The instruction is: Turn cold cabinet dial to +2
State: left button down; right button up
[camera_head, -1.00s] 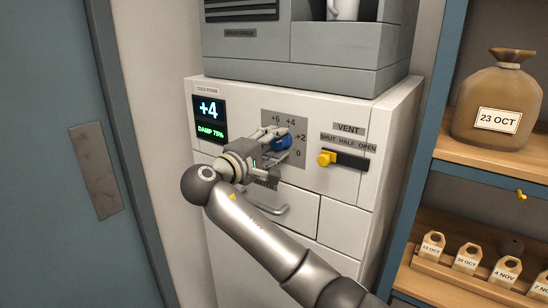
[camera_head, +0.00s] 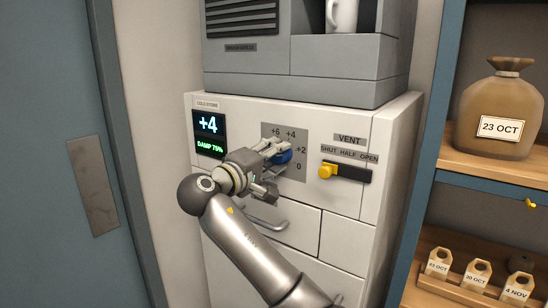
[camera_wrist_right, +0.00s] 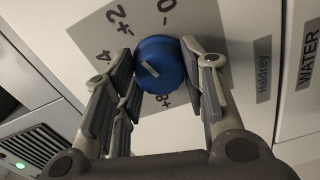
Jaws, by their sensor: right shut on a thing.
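The blue dial (camera_head: 284,157) sits on a grey scale plate on the front of the white cold cabinet (camera_head: 340,212). The scale has marks including 0, +2, +4 and +6. The cabinet display (camera_head: 209,133) reads +4 and DAMP 75%. My right gripper (camera_head: 277,153) is shut on the dial, its fingers partly covering it. In the right wrist view the dial (camera_wrist_right: 160,64) sits between the fingers (camera_wrist_right: 166,66), with a short white line on its face. I cannot tell exactly which mark the line points at. My left gripper is not in view.
A yellow vent slider (camera_head: 325,170) is right of the dial, at the SHUT end. A drawer handle (camera_head: 266,221) is below my gripper. A grey machine (camera_head: 345,85) stands on the cabinet.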

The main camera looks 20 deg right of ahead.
jog(key=o, duration=1)
jog(key=shift+o, duration=0.2)
jog(key=v, duration=1.2)
